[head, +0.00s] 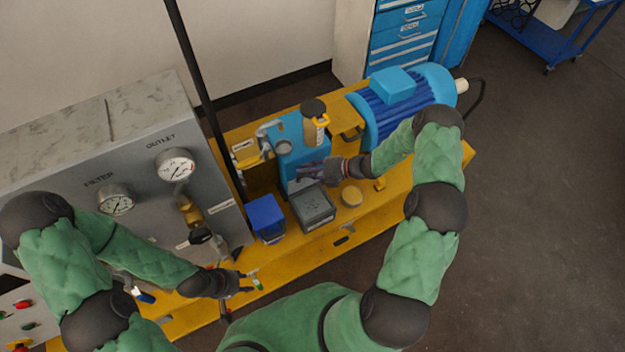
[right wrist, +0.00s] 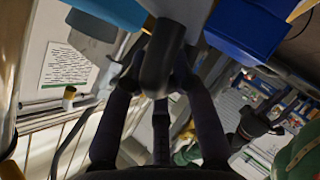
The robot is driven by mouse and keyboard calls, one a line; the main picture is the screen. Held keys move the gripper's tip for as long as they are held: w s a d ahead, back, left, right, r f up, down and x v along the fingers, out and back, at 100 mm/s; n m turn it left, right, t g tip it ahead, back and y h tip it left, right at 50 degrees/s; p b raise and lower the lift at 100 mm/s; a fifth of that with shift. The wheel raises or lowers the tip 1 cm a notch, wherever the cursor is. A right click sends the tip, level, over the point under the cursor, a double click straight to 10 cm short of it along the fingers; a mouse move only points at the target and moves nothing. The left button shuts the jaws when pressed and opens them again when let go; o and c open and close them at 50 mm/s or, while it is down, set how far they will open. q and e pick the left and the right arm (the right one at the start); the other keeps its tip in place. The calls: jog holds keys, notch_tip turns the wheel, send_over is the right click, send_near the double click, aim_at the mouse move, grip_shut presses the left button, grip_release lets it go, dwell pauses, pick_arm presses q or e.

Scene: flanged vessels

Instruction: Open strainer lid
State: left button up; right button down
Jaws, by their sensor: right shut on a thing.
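A blue housing (head: 290,135) stands at the back of the yellow bench, left of the motor. I cannot make out for certain which part is the strainer lid. My right gripper (head: 305,170) is at the front of the housing. In the right wrist view my right gripper (right wrist: 157,72) is shut on a dark, rounded handle (right wrist: 163,55), which lies between its fingers. What the handle joins to is mostly hidden. My left gripper (head: 243,283) is low near the bench's front edge, apart from the housing; its fingers are too small to read.
A blue motor (head: 405,100) stands to the right. An amber cylinder with a dark cap (head: 314,125) rises beside the housing. A blue bin (head: 266,217), a grey box (head: 312,206) and a round tan piece (head: 352,196) are in front. A gauge panel (head: 140,160) stands left.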

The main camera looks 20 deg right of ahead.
jog(key=shift+w+a+r, duration=0.1)
jog(key=shift+w, duration=1.45)
jog(key=c, duration=1)
grip_release()
jog(key=v, duration=1.2)
